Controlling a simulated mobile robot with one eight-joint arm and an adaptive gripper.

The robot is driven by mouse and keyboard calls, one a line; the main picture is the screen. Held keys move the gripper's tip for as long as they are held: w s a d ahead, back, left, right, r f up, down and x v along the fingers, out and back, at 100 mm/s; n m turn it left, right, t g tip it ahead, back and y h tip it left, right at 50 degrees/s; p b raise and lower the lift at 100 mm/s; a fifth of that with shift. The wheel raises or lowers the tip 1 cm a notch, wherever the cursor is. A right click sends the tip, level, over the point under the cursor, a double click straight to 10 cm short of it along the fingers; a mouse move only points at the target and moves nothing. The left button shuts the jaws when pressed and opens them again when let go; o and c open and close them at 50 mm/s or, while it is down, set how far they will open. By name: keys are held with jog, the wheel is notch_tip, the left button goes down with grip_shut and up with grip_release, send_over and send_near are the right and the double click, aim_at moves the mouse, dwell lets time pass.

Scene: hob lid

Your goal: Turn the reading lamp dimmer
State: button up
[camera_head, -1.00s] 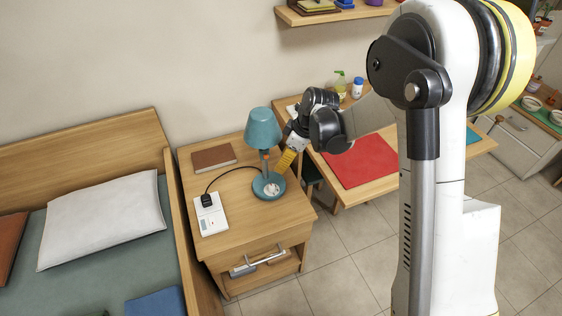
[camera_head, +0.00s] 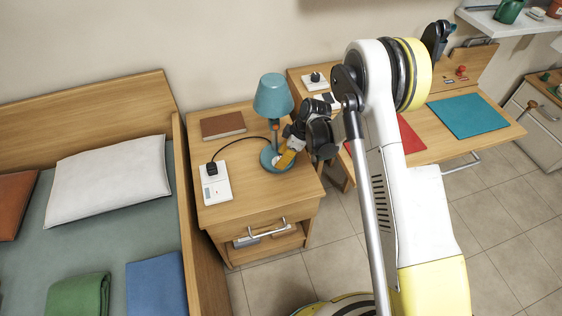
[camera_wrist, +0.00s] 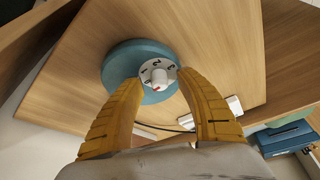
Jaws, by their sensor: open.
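The reading lamp has a blue shade (camera_head: 273,95) and a round blue base (camera_head: 267,163) on the bedside table. Its dimmer is a white numbered dial with a raised pale knob and a red mark; the knob (camera_wrist: 158,76) shows in the wrist view on the blue base (camera_wrist: 116,66). My gripper (camera_head: 283,158) is low at the right side of the lamp base. In the wrist view my open gripper (camera_wrist: 161,83) has one yellow finger on each side of the knob, with nothing held. Whether the fingers touch the knob I cannot tell. In the head view the dial is mostly hidden by the gripper.
The bedside table (camera_head: 240,185) also carries a brown book (camera_head: 222,124) and a white socket block (camera_head: 216,188) with a black plug and cord. The bed (camera_head: 110,235) stands to the left. A desk with red and teal mats (camera_head: 468,115) is at right.

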jog(key=shift+a+f, duration=0.15)
jog(key=shift+f, duration=0.25)
grip_shut()
